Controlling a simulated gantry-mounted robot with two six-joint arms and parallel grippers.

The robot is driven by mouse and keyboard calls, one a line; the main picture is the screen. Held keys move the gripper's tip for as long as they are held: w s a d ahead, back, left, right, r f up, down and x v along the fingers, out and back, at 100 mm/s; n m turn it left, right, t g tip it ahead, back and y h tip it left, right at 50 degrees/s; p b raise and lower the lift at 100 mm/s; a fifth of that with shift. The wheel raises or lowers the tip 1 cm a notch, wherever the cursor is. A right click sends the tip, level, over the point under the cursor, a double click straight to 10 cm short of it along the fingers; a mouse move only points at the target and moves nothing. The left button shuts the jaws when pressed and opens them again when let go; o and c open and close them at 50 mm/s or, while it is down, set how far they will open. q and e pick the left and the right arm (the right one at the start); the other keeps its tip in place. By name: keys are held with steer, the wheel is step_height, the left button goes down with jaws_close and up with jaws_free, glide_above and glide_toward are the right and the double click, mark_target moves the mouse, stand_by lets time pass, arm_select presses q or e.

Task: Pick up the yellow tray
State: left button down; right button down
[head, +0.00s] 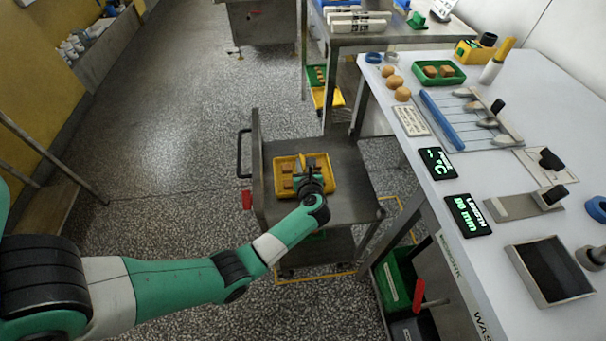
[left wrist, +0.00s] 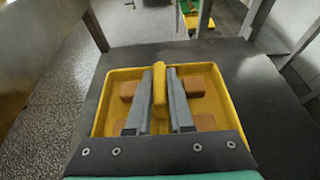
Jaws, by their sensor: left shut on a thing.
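The yellow tray (head: 331,190) rests on the top shelf of a grey metal cart in the head view. It holds several brown blocks and has an upright yellow handle in its middle. In the left wrist view the tray (left wrist: 236,116) fills the middle, with its handle (left wrist: 159,88) between my fingers. My left gripper (head: 305,177) is over the tray, and its two fingers (left wrist: 160,95) are shut on the handle. Whether the tray touches the cart top cannot be told for certain. My right gripper is in neither view.
A white workbench (head: 470,170) with tools, displays and a green tray (head: 455,78) stands to the right. The speckled floor at left is open.

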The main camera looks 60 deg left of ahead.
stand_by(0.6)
arm_select(q)
step_height(320, 180, up, 9)
steer(key=p, duration=0.6)
steer(key=shift+r, duration=0.15)
steer(key=shift+r+p, duration=0.3)
steer(key=shift+r, duration=0.05)
